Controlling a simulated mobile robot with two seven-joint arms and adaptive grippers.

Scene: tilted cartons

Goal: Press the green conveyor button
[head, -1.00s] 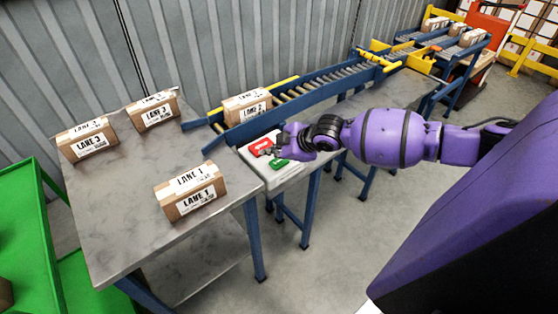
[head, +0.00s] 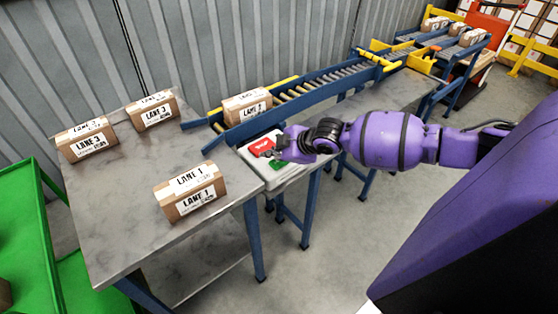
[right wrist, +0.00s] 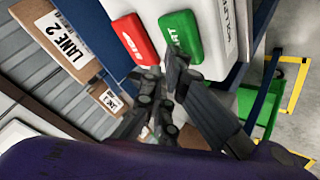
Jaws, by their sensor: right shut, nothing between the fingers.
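The green button (head: 277,164), marked with white letters, sits on a pale control box (head: 291,180) at the table's right edge, beside a red button (head: 261,147). My right gripper (head: 280,150) is shut and empty, over the box, and hides part of the green button in the head view. In the right wrist view the green button (right wrist: 182,35) is right of the red button (right wrist: 133,38). The shut fingertips (right wrist: 168,68) are at the green button's near edge; I cannot tell whether they touch it. My left gripper is not in view.
A carton marked Lane 2 (head: 246,105) rests at the near end of the roller conveyor (head: 322,83). The grey table (head: 135,200) holds a Lane 1 carton (head: 190,191) and two Lane 3 cartons (head: 87,140). A green cart (head: 25,210) stands at left.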

